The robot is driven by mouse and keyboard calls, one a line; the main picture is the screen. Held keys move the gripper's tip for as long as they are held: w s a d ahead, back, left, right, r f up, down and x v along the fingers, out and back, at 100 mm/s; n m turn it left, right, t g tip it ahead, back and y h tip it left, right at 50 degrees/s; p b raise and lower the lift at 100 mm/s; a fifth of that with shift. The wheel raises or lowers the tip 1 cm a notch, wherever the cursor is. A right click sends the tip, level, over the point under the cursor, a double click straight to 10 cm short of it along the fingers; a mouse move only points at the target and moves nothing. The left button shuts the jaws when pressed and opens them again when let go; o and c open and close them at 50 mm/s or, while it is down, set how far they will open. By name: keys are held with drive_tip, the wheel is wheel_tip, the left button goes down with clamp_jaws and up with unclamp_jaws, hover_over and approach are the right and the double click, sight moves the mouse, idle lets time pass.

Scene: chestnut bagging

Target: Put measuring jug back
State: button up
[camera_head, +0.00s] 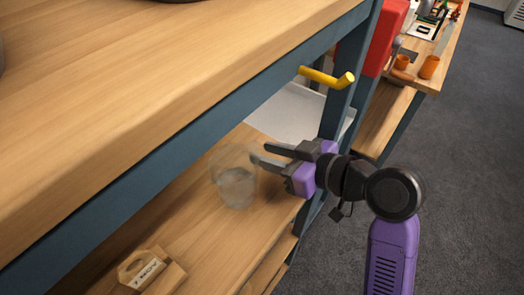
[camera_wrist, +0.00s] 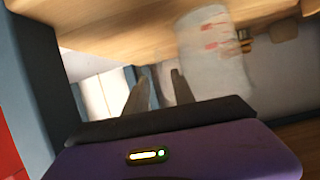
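The clear measuring jug (camera_head: 236,186) is on the lower wooden shelf (camera_head: 215,240), beneath the upper board. It looks roughly upright in the head view. In the wrist view the jug (camera_wrist: 212,50), with red markings, shows beyond and to the right of the fingers. My gripper (camera_head: 268,155) reaches into the shelf from the right, its fingertips close to the jug. In the wrist view my gripper (camera_wrist: 160,83) has its two fingers apart with a gap between them. The jug is not between them. Whether a finger touches the jug I cannot tell.
A wooden piece with a label (camera_head: 150,270) lies at the shelf's front left. A yellow peg (camera_head: 327,77) sticks out from the blue frame (camera_head: 345,95) above my gripper. A white surface (camera_head: 290,112) lies behind. A workbench with orange cups (camera_head: 429,67) stands back right.

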drive_tip(key=v, duration=1)
drive_tip(key=shift+f, duration=0.1)
drive_tip(key=s+d+f+m+t+h, duration=0.2)
drive_tip(key=s+d+f+m+h, duration=0.25)
drive_tip(key=f, duration=0.35)
drive_tip(key=s+d+f+m+t+h, duration=0.25)
drive_tip(key=s+d+f+m, duration=0.2)
drive_tip(key=f, duration=0.35)
drive_tip(key=s+d+r+t+h, duration=0.1)
drive_tip(key=s+r, duration=0.1)
drive_tip(key=s, duration=0.7)
drive_tip(key=s+d+r+t+h, duration=0.1)
drive_tip(key=s+r+h, duration=0.1)
drive_tip(key=s, duration=0.8)
drive_tip(key=shift+r+m, duration=0.3)
